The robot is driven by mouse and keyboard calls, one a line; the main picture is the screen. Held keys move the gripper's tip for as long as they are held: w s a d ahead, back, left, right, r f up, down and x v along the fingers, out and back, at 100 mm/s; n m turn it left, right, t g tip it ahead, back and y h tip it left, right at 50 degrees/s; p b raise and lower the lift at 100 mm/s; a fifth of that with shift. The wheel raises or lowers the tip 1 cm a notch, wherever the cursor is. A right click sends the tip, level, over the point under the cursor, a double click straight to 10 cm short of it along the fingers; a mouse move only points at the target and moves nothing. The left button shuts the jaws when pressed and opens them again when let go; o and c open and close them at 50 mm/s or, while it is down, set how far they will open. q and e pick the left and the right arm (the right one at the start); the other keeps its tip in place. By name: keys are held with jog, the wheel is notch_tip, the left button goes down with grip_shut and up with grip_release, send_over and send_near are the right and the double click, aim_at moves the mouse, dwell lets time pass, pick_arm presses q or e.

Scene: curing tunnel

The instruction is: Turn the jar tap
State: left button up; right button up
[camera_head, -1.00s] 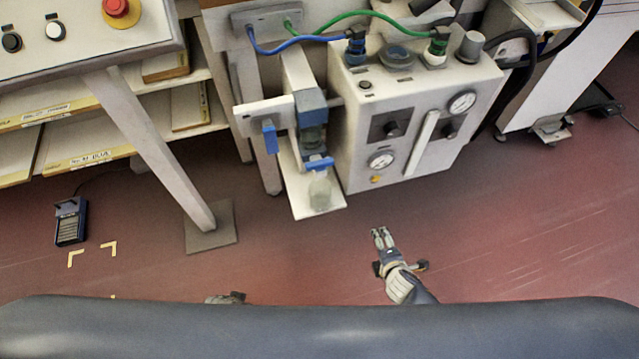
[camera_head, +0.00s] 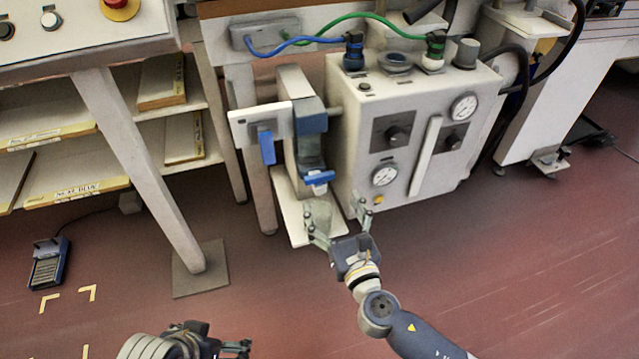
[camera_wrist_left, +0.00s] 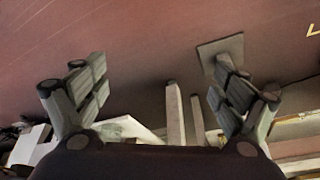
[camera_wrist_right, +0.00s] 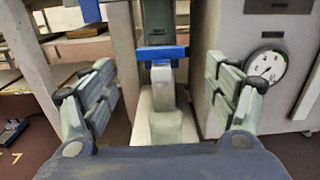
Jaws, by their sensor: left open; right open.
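The jar tap shows as a blue lever (camera_head: 319,177) on a white spout at the foot of the grey-and-blue dispenser. A pale translucent jar (camera_head: 316,212) stands below it on a white shelf. In the right wrist view the blue lever (camera_wrist_right: 160,53) lies crosswise above the white spout (camera_wrist_right: 163,88), and the jar (camera_wrist_right: 166,127) is below. My right gripper (camera_head: 337,212) is open and empty, in front of the jar and below the lever, apart from the lever. My left gripper (camera_head: 240,349) is open and empty low in the head view; its fingers (camera_wrist_left: 160,82) are spread.
A second blue handle (camera_head: 267,147) hangs from a white plate left of the dispenser. A white cabinet (camera_head: 415,130) with gauges stands close on the right. A slanted table leg (camera_head: 140,170) and a foot pedal (camera_head: 50,263) are at left. Floor at right is clear.

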aim_at(320, 181)
jog(key=b+x, duration=0.1)
jog(key=x, duration=0.7)
jog(key=shift+w+f, duration=0.15)
jog(key=shift+w, duration=0.2)
jog(key=shift+w+a+b, duration=0.25)
jog(key=shift+w+b, duration=0.05)
jog(key=shift+w, duration=0.25)
pick_arm(q)
jog(key=w+d+r+t+h, duration=0.1)
jog(key=w+d+r+t, duration=0.1)
jog(key=w, duration=0.6)
jog(key=shift+d+r+t, duration=0.3)
jog(key=shift+r+t, duration=0.3)
jog(key=shift+t, duration=0.5)
jog(key=shift+w, duration=0.1)
pick_arm(e)
jog(key=shift+c, duration=0.2)
jog(key=c, duration=1)
